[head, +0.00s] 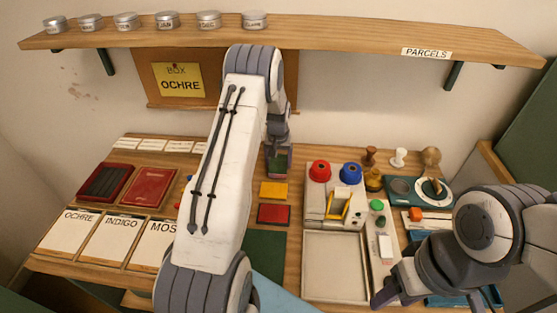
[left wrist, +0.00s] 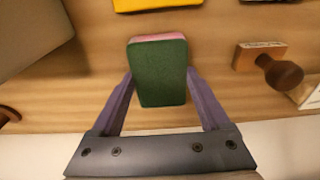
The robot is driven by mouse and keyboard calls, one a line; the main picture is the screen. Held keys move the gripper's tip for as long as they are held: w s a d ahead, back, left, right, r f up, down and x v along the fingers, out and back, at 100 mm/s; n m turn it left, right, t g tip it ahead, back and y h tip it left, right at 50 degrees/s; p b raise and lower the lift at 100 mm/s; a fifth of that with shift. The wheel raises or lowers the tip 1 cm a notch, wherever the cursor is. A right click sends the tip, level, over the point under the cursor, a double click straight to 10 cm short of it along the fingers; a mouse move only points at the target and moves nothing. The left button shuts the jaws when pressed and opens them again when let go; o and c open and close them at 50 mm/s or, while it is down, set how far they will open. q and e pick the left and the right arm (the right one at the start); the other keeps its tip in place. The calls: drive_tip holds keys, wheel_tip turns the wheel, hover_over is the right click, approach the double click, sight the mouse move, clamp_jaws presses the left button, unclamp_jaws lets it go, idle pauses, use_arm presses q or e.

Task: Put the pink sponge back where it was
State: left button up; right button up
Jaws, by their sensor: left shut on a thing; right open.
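The pink sponge (left wrist: 158,70) is held between the two purple fingers of my left gripper (left wrist: 158,85) in the left wrist view. Its dark green side faces the camera and a pink strip shows along its top edge. In the head view my left gripper (head: 278,150) points down near the back of the table, behind the yellow block, with the sponge (head: 278,165) at its tip. I cannot tell whether the sponge touches the table. My right gripper (head: 432,298) is open at the lower right, and no held thing shows in it.
A yellow block (head: 273,190) and a red block (head: 273,214) lie in front of the sponge. The beige tray (head: 335,268) and colored knobs stand to the right, with stamps behind. Red pads (head: 149,187) and labeled cards lie left. A shelf (head: 330,30) hangs above.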

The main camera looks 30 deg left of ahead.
sight(278, 165)
use_arm(q)
drive_tip(key=shift+f, duration=0.15)
drive_tip(key=o, duration=1.2)
drive_tip(key=shift+c, duration=0.2)
drive_tip(key=r, duration=0.2)
drive_tip(key=r+b, duration=0.1)
drive_tip(key=r, duration=0.5)
drive_tip(key=shift+s+d, duration=0.2)
drive_tip(key=shift+s, duration=0.2)
